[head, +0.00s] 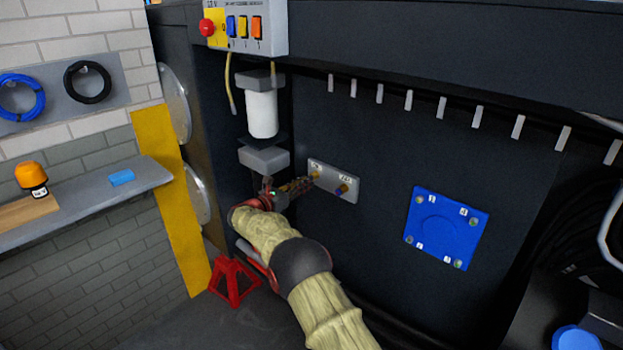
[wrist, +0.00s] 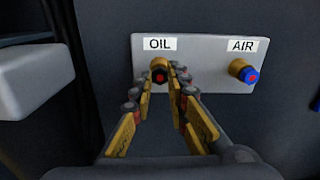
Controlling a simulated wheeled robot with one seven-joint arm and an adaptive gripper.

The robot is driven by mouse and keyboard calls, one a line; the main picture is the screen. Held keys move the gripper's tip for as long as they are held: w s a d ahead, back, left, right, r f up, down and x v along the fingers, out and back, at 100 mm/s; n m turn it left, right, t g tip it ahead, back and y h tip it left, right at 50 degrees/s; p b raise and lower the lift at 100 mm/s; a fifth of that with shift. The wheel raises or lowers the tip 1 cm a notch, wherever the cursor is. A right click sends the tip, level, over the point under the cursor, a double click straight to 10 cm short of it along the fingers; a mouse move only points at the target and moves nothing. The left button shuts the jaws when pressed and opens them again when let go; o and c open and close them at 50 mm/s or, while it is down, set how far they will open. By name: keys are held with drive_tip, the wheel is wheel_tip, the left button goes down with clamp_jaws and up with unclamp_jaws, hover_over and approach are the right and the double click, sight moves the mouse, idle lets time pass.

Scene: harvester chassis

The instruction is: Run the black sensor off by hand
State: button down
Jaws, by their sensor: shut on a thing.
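A pale plate (head: 326,171) with two ports is fixed to the dark chassis wall. In the wrist view the plate (wrist: 205,52) reads OIL on the left and AIR on the right. The black sensor (wrist: 160,76) sits at the OIL port, showing a dark end with a reddish centre and a brass-coloured surround. My gripper (wrist: 160,84) is shut on it, a finger on each side. In the head view my gripper (head: 311,178) reaches the left end of the plate and hides most of the sensor. A blue sensor (wrist: 249,75) with a brass base sits at the AIR port.
A grey block (head: 264,158) under a white filter (head: 262,113) stands close to the left of my gripper. A blue cover (head: 437,250) is on the wall to the right. A red stand (head: 237,281) is on the floor below. A switch box (head: 265,30) hangs above.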

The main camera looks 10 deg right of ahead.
drive_tip(key=shift+r+p, duration=0.1)
drive_tip(key=shift+p, duration=0.5)
drive_tip(key=n+p, duration=0.8)
drive_tip(key=n, duration=0.1)
drive_tip(key=n+p, duration=0.9)
drive_tip(key=shift+s+a, duration=0.15)
drive_tip(key=shift+a, duration=0.05)
drive_tip(key=shift+f, duration=0.2)
drive_tip(key=c, duration=1.9)
unclamp_jaws()
drive_tip(key=shift+a+r, duration=0.1)
drive_tip(key=shift+o, duration=1.2)
drive_tip(key=shift+c, duration=1.2)
